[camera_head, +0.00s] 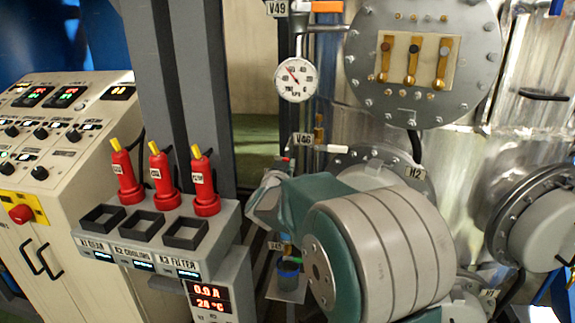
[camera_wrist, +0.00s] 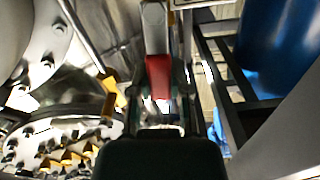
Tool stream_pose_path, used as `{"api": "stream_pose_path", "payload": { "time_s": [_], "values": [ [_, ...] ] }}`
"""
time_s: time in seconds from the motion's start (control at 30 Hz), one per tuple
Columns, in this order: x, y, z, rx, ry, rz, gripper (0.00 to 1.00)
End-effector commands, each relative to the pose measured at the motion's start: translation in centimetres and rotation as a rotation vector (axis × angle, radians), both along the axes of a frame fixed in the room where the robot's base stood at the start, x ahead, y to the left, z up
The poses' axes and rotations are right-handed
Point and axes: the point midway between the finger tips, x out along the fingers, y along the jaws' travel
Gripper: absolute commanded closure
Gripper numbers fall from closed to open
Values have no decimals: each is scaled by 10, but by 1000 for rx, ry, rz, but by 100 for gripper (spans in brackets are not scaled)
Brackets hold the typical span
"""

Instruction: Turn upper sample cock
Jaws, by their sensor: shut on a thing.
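My gripper (camera_wrist: 165,92) is shut on a red piece (camera_wrist: 160,77) below a pale grey block in the wrist view. The red piece appears to be a handle; the frames do not show clearly whether it belongs to the upper sample cock.
A white lever (camera_head: 332,148) sticks out beside V46. A pressure gauge (camera_head: 296,79) and an orange lever (camera_head: 327,7) are higher up. A bolted flange (camera_head: 424,55) is at the upper right.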

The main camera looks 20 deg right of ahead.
Motion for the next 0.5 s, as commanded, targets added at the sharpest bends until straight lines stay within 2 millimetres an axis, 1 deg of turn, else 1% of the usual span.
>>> {"api": "stream_pose_path", "payload": {
  "time_s": [0.03, 0.07, 0.1, 0.3, 0.5],
  "values": [
    [0, 4, -13, 10, 27, 11, 72],
    [0, 4, -13, 10, 27, 10, 58],
    [0, 4, -12, 9, 26, 10, 41],
    [-1, -1, -9, 10, 19, 6, 40],
    [-2, -2, -7, 9, 15, 4, 40]
  ]
}}
